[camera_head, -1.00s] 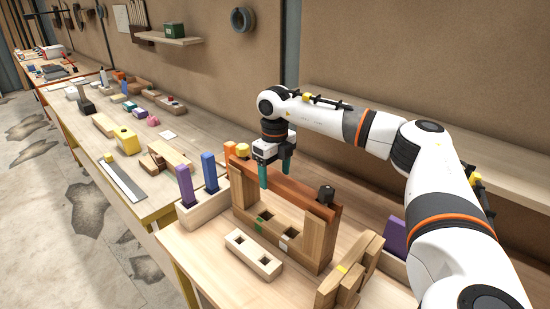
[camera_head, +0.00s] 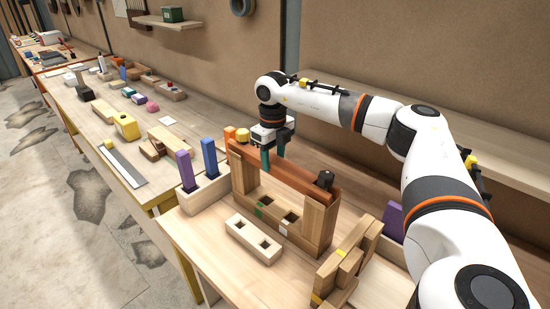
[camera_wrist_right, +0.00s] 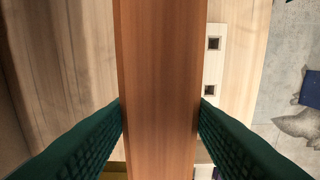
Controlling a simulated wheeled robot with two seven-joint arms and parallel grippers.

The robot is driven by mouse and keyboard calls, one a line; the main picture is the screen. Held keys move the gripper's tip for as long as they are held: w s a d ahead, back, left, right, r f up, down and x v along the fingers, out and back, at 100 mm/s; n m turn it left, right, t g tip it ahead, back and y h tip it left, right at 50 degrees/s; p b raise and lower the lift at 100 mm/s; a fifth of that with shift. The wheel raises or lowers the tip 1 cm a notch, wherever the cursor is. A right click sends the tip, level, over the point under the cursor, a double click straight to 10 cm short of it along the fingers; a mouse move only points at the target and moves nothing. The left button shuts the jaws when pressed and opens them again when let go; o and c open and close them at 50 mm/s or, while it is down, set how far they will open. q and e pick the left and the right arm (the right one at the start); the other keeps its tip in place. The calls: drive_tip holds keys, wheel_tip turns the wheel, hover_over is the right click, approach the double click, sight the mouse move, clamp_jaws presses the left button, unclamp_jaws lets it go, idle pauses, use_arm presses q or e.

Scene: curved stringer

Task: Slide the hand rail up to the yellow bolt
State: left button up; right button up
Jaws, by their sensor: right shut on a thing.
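The hand rail (camera_head: 300,174) is a long reddish-brown beam lying along the top of a wooden stand (camera_head: 318,228). The yellow bolt (camera_head: 242,134) shows at the rail's far left end; whether the two touch cannot be told. My left gripper is not in view.
A pale block with square holes (camera_head: 254,241) lies in front of the stand. Purple and blue pegs stand in a wooden holder (camera_head: 206,192) to the left. Stacked wooden pieces (camera_head: 345,262) are at the right. Another bench (camera_head: 100,150) with many items runs behind left.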

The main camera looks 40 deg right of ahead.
sight(271, 158)
drive_tip(key=shift+w, duration=0.4)
drive_tip(key=o, duration=1.3)
drive_tip(key=shift+r, duration=0.25)
wheel_tip(271, 158, up, 12)
drive_tip(key=shift+f, duration=0.2)
